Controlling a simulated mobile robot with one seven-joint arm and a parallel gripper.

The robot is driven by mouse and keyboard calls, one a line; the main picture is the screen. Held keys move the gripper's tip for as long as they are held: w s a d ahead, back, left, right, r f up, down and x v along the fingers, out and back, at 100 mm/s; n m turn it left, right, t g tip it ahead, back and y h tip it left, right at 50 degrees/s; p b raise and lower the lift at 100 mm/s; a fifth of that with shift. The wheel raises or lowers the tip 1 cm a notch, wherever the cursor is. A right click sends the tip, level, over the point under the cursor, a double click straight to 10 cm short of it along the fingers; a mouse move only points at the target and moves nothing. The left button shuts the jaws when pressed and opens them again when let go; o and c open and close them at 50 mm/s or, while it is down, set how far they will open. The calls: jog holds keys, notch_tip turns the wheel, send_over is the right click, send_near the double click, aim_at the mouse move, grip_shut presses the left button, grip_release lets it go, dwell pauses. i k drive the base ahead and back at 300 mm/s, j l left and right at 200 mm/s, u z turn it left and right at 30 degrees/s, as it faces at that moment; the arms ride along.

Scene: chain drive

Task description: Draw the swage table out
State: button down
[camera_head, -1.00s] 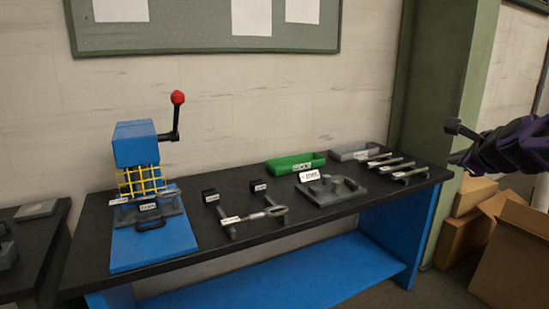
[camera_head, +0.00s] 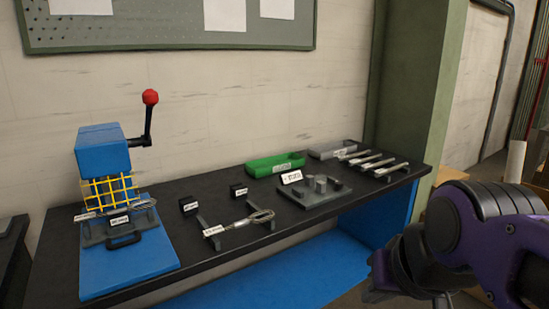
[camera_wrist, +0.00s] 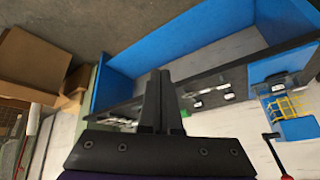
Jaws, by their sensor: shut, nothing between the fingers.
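The swage press (camera_head: 103,150) is blue, with a yellow guard grid and a red-knobbed lever, and stands on a blue base plate at the left of the black bench. Its grey swage table (camera_head: 118,229) sits under the guard, with a label and a dark handle at its front. In the wrist view the press (camera_wrist: 297,127) shows at the right, small and turned over. My gripper (camera_wrist: 160,75) is shut and empty, its fingers together, well away from the press. In the head view my arm fills the lower right, and the fingertips cannot be made out.
The black bench (camera_head: 100,190) also bears a green tray (camera_head: 275,164), a grey tray (camera_head: 330,149), a grey plate with posts (camera_head: 318,194), a chain piece on stands (camera_head: 240,224) and several labelled bars (camera_head: 370,160). Cardboard boxes (camera_wrist: 35,55) stand beyond the bench's end.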

aim_at(95, 234)
jog(key=u, duration=1.4)
